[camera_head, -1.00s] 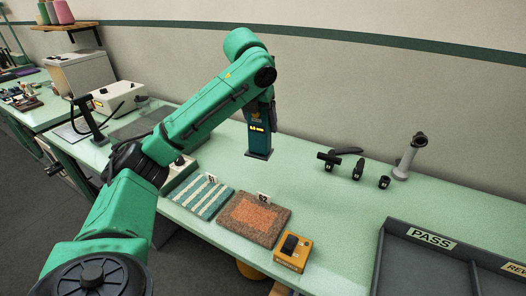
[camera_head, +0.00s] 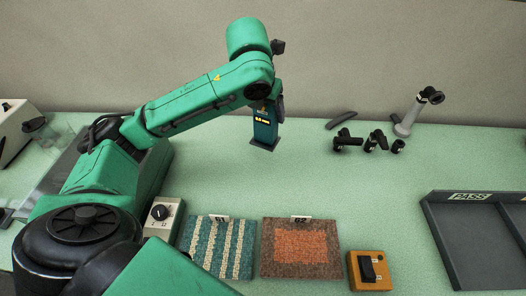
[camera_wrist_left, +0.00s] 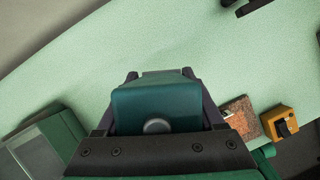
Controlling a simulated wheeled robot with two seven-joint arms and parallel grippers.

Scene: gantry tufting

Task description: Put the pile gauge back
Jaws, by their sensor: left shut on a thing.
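The pile gauge (camera_head: 263,132) is a dark teal upright block with a lit orange display and a flat, wider foot. It is over the back part of the pale green table, left of the black tools. I cannot tell whether its foot touches the table. My left gripper (camera_head: 270,103) is shut on its upper part, mostly hidden by the arm. In the left wrist view the gauge's teal top (camera_wrist_left: 155,100) sits between the two dark fingers. My right gripper is not in view.
Carpet samples 61 (camera_head: 218,247) and 62 (camera_head: 300,249) lie at the front, beside an orange switch box (camera_head: 369,271) and a dial box (camera_head: 163,217). Black tools (camera_head: 369,142) and a grey stand (camera_head: 409,117) are back right. A dark PASS tray (camera_head: 480,240) is at right. Mid-table is clear.

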